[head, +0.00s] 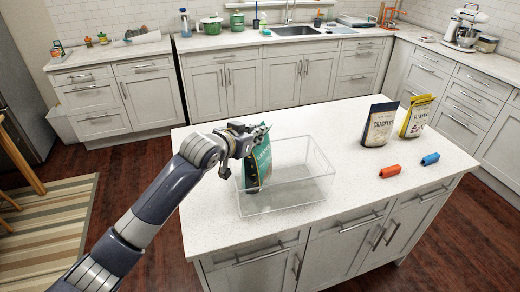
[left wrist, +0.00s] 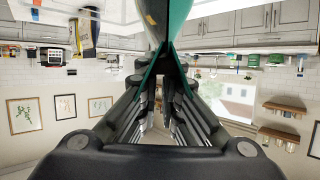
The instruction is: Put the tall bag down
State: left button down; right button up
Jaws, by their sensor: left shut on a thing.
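A tall dark green bag (head: 259,168) stands roughly upright at the left end of a clear bin (head: 315,190) on the island. Its lower part shows through the bin's wall; I cannot tell whether it touches the bottom. My left gripper (head: 254,138) is shut on the bag's upper part from the left. In the left wrist view the fingers (left wrist: 160,82) close on the green bag (left wrist: 180,18), which runs out of the top of the picture. My right gripper is in no view.
A crackers bag (head: 380,126) and a yellow bag (head: 414,118) stand at the island's back right. An orange clip (head: 390,172) and a blue clip (head: 430,159) lie before them. The rest of the bin looks empty. Bare countertop (head: 350,205) lies right of it.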

aim_at(256, 147)
pick_arm(q)
jog(key=shift+f, duration=0.3)
notch_tip(256, 147, down, 4)
jog(key=shift+r+p, duration=0.25)
jog(key=shift+p, duration=0.25)
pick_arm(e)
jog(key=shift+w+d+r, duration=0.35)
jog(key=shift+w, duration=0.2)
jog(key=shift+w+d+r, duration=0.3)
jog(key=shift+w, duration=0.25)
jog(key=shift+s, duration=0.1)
pick_arm(q)
jog(key=c, duration=2.2)
grip_release()
jog(key=shift+f, duration=0.2)
jog(key=o, duration=0.4)
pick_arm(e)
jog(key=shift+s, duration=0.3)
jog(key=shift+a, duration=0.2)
